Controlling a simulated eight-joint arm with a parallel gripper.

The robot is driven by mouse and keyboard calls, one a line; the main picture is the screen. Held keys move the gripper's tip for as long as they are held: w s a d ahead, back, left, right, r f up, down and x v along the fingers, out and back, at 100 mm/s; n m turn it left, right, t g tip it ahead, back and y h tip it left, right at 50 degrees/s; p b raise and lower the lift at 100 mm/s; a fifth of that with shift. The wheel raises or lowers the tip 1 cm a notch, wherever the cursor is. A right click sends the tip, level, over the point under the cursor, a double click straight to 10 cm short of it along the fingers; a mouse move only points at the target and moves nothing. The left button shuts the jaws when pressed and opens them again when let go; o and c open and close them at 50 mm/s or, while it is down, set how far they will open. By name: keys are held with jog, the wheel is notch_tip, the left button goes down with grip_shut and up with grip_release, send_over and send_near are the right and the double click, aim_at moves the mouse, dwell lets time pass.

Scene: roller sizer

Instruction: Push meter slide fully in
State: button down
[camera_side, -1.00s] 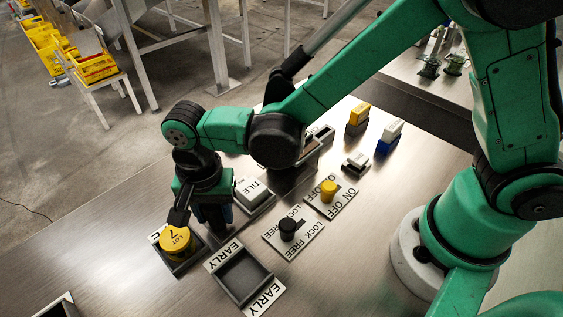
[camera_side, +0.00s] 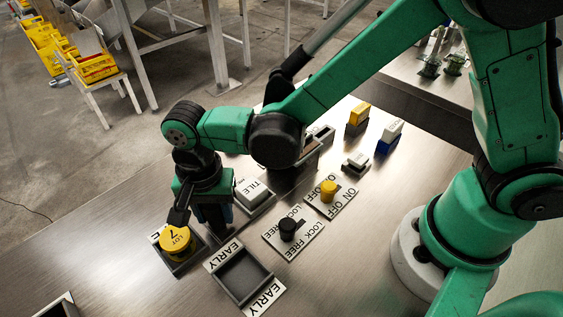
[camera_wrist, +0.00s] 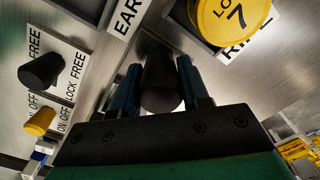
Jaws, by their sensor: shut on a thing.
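My gripper (camera_wrist: 158,70) points down at the table, with its two blue fingers on either side of a dark rounded handle (camera_wrist: 161,88). It is shut on this handle, which appears to belong to the meter slide; no label for it shows. In the side view my gripper (camera_side: 212,218) stands low between the yellow disc's tray and the EARLY tray. There the handle is hidden by my wrist and fingers, so I cannot tell how far in the slide sits.
A yellow LOT 7 disc (camera_side: 176,240) sits in a tray close to my gripper's left. The EARLY tray (camera_side: 242,276) is in front. A black LOCK/FREE knob (camera_side: 287,229), a yellow ON/OFF knob (camera_side: 328,190) and a TILE tray (camera_side: 254,196) stand to the right.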

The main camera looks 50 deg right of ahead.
jog(key=shift+d, duration=0.1)
dwell(0.3)
jog(key=d, duration=1)
jog(key=shift+d, duration=0.2)
jog(key=shift+c, duration=2.1)
grip_release()
jog(key=shift+r, duration=0.1)
jog(key=shift+r, duration=2.75)
